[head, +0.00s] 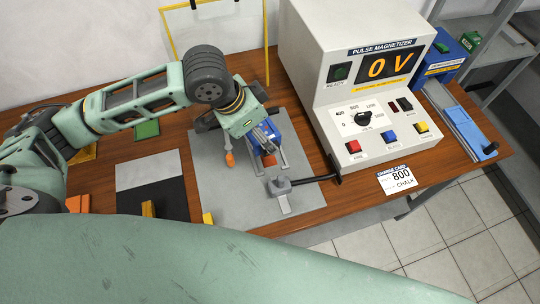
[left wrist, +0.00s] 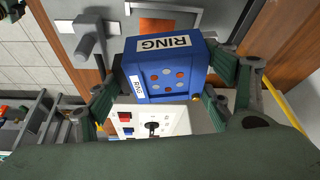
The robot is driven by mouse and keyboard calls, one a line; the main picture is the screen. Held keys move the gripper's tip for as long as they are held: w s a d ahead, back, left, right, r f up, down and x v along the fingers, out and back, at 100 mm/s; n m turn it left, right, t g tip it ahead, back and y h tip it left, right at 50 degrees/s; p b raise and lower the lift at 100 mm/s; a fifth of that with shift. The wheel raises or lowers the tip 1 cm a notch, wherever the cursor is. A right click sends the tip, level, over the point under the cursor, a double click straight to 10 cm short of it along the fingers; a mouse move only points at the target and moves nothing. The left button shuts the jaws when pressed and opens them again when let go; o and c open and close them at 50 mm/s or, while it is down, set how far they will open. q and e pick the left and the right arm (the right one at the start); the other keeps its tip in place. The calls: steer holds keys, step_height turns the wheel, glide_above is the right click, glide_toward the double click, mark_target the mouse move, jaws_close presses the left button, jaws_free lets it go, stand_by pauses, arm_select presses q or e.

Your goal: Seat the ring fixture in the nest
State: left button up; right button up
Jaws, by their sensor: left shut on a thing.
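The ring fixture is a blue block with white RING labels and several round spots on one face; it shows in the left wrist view (left wrist: 165,75) and, partly covered, in the head view (head: 271,131). My left gripper (head: 265,137) is shut on it, with a finger on either side in the left wrist view (left wrist: 172,82). Under and beyond the block is a grey frame with an orange patch, apparently the nest (left wrist: 192,20). The block overlaps it in both views; I cannot tell whether they touch. My right gripper is not in view.
A grey toggle clamp (head: 279,186) stands close to the fixture on the grey plate (head: 222,185). The pulse magnetizer (head: 350,80), reading 0 V, stands right. A charge card (head: 397,179) reads 800, CHALK.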

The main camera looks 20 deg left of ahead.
arm_select(q)
steer(key=shift+w+d+r+m, duration=0.35)
steer(key=shift+d+m, duration=0.1)
steer(key=shift+m, duration=0.25)
steer(key=shift+s+d+r+m, duration=0.1)
steer(key=shift+d+r+m, duration=0.1)
steer(key=shift+d+m, duration=0.1)
steer(key=shift+d+f+g, duration=0.15)
steer(key=shift+f+g, duration=0.1)
steer(key=shift+g, duration=0.05)
step_height(320, 180, down, 4)
steer(key=shift+f, duration=0.15)
steer(key=shift+f+h, duration=0.3)
steer(key=shift+f, duration=2.15)
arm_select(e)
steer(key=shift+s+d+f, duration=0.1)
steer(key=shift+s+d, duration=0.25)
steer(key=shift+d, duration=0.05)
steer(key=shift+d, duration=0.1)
